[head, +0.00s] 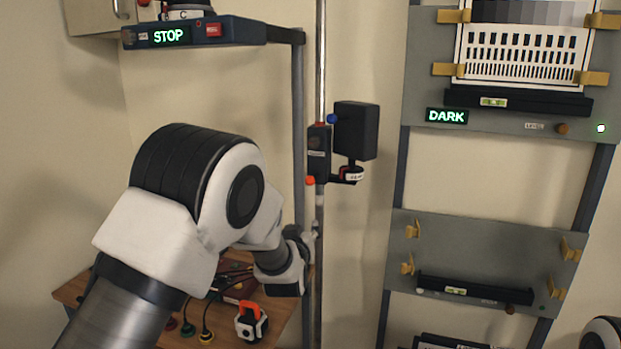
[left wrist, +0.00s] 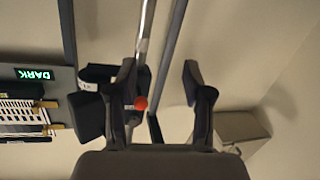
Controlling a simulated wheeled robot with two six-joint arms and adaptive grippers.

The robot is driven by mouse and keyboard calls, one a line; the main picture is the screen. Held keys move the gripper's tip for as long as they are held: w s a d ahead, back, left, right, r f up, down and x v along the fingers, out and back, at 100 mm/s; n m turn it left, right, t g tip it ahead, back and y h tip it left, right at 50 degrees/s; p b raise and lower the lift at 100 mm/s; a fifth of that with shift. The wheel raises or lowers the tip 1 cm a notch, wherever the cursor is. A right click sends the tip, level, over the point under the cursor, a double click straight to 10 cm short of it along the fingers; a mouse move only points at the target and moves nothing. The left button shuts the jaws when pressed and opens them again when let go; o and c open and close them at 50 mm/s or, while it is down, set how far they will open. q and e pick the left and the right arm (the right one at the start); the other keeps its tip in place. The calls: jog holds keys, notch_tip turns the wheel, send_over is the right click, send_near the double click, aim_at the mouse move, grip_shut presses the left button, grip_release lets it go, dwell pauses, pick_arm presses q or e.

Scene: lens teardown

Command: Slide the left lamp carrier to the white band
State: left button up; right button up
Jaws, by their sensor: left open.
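The left lamp carrier (head: 319,153) is a dark block on a vertical metal rail, with a blue knob at the top and an orange knob at its lower end. It bears a black box lamp (head: 356,131) on its right. A short pale band (head: 320,199) shows on the rail just below the carrier. My left gripper (head: 308,242) is below the carrier, beside the rail; its fingertips are hard to make out there.
A grey upright and a shelf with a STOP display (head: 168,36) stand left of the rail. A rack with a DARK display (head: 446,116) and a test chart (head: 523,55) stands right. A wooden table (head: 283,311) with leads and an orange-white item is below.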

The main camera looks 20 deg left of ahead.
pick_arm(q)
jog(key=t, duration=0.2)
send_near(309, 182)
jog(key=w, duration=0.3)
jog(key=w+p, duration=0.1)
jog(key=w, duration=0.2)
jog(key=w+a+p, duration=0.1)
jog(key=w+p, duration=0.1)
jog(key=w, duration=0.2)
jog(key=shift+a+r, duration=0.2)
jog(key=shift+w+a+p, duration=0.1)
jog(key=shift+w+p, duration=0.3)
jog(key=shift+w, duration=0.15)
jog(key=shift+f, duration=0.1)
grip_shut()
